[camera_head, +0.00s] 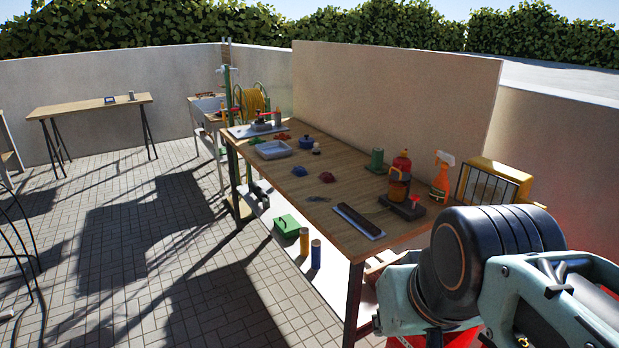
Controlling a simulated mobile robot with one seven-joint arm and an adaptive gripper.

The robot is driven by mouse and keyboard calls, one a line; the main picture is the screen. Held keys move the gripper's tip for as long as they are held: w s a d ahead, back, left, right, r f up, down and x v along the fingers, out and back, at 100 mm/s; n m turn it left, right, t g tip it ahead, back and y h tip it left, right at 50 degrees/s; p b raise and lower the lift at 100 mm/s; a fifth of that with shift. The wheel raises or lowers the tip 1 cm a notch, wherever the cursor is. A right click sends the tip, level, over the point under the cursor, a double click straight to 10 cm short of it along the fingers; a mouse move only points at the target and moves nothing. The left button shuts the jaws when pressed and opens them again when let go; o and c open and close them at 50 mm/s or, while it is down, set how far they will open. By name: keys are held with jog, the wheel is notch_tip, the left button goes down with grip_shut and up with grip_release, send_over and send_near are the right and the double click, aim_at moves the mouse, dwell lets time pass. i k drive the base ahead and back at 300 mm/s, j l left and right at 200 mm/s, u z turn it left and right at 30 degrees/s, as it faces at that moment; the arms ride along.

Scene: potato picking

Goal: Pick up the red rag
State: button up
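A small crumpled red cloth-like thing (327,177) lies on the wooden workbench (262,185), near its middle, and looks like the red rag. A second low red shape (283,136) lies farther back on the bench, too small to tell for sure what it is. A dark blue crumpled piece (299,171) lies just left of the nearer red one. My arm fills the lower right corner, to the right of the bench's near end and apart from the red cloth. My gripper's fingertips do not show.
A grey tray (272,150) stands left on the bench. A red-and-yellow bottle (400,178), an orange spray bottle (441,178), a green cylinder (377,159) and a dark brush-like block (358,220) stand nearer my arm. Paved floor lies open left.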

aim_at(326, 177)
jog(key=i+j+z, duration=0.2)
jog(key=z, duration=0.25)
jog(key=i+j+z, duration=0.65)
jog(key=i+j, duration=0.15)
jog(key=j, duration=0.3)
jog(key=i+j+z, duration=0.1)
jog(key=j, duration=0.25)
jog(key=i+j+z, duration=0.1)
jog(key=i+j, duration=0.3)
jog(key=j, duration=0.2)
jog(key=i+j, duration=0.1)
jog(key=j, duration=0.3)
jog(key=i+j, duration=0.15)
jog(key=j, duration=0.2)
jog(key=i+j, duration=0.1)
jog(key=j, duration=0.3)
jog(key=k+l, duration=0.15)
jog(key=k+z, duration=0.05)
jog(key=k, duration=0.05)
